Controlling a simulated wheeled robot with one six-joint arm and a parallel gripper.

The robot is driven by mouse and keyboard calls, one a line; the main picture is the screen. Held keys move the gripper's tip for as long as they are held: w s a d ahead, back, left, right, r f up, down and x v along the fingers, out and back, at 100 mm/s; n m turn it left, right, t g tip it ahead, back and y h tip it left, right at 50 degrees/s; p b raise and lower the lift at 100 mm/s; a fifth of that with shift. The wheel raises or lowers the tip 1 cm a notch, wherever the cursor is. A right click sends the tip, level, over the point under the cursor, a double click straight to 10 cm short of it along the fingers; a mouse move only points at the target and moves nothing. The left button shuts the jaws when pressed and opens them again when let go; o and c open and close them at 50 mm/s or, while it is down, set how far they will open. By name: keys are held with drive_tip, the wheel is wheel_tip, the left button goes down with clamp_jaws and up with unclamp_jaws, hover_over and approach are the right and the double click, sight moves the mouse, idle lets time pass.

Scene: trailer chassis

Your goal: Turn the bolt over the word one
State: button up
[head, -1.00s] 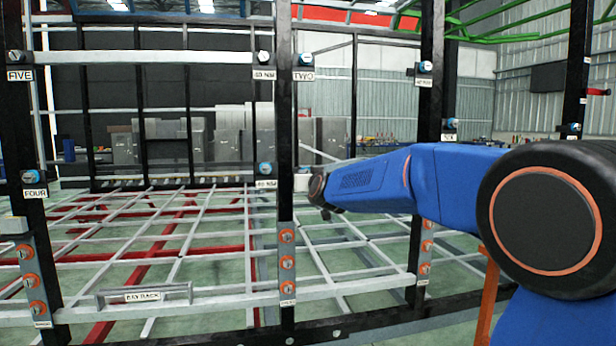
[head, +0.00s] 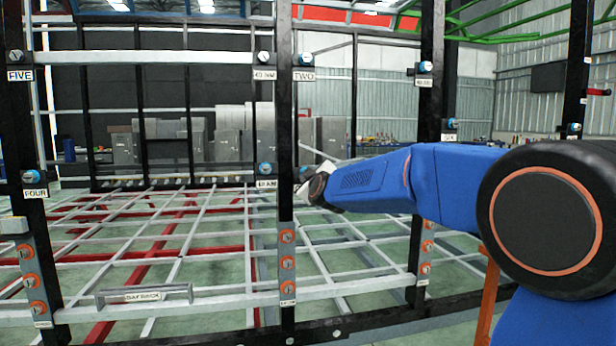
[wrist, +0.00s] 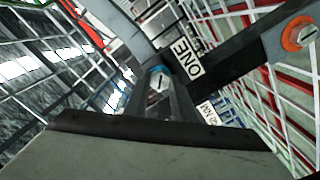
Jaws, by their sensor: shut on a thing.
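The bolt (wrist: 158,79) has a blue collar and a pale slotted head. In the wrist view it sits on the dark post, right beside the white ONE label (wrist: 187,60), which appears rotated. My gripper (wrist: 156,97) is shut on this bolt, with its fingers either side of the head. In the head view my gripper (head: 308,187) is at the middle black post, on its right side.
A TWO label (head: 304,75) with a blue bolt (head: 305,60) is higher on the same post. Another blue bolt (head: 265,169) is just left of the post. Orange fasteners (head: 287,237) line a plate below. FIVE (head: 20,75) and FOUR (head: 35,193) labels mark the left post.

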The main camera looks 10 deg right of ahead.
drive_tip(key=shift+n, duration=0.4)
drive_tip(key=o, duration=1.1)
drive_tip(key=shift+w, duration=0.1)
drive_tip(key=shift+c, duration=0.2)
drive_tip(key=s, duration=1.7)
drive_tip(key=shift+s, duration=0.25)
